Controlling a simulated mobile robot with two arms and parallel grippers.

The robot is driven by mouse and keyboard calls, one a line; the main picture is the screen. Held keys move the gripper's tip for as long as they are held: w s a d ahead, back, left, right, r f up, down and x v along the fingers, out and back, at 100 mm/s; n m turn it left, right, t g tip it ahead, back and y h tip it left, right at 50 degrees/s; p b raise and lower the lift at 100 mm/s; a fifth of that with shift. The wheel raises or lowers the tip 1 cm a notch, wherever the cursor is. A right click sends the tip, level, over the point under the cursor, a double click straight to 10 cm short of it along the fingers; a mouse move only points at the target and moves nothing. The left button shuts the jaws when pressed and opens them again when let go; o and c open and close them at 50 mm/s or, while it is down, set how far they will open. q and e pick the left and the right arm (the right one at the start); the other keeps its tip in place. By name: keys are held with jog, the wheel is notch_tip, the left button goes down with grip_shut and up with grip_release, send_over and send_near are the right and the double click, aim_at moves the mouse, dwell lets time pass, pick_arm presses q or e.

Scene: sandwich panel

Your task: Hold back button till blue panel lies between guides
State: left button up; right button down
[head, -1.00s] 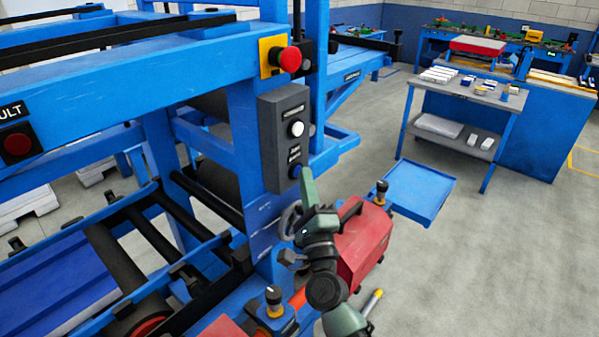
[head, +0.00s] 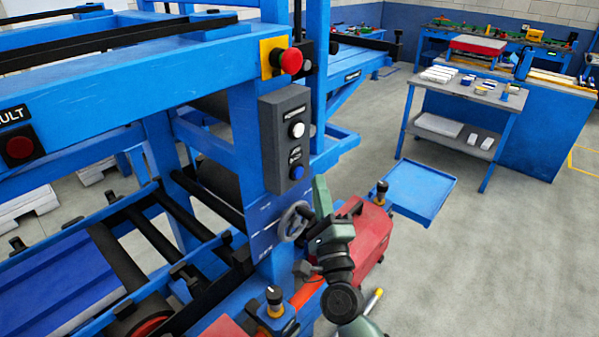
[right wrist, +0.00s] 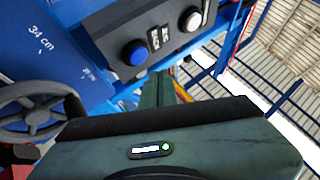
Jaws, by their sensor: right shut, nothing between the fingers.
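The grey button box (head: 289,140) on the blue post carries a white button (head: 296,130) above a blue button (head: 296,172). Their labels are too small to read surely. Both show in the right wrist view, the blue button (right wrist: 136,53) nearer my gripper. My right gripper (head: 320,186) is shut and empty, right of and a little below the blue button, apart from it. Its fingers show in the right wrist view (right wrist: 163,82). A blue panel (head: 55,285) lies flat on the machine bed at lower left, partly cut off by the frame. Which bars are the guides is unclear.
A grey handwheel (head: 294,221) sits just left of my right gripper. A red stop button (head: 291,61) is above the box. A red housing (head: 368,235) stands close to my right arm. Open floor lies to the right.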

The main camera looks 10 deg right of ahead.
jog(key=shift+s+d, duration=1)
jog(key=shift+s, duration=0.3)
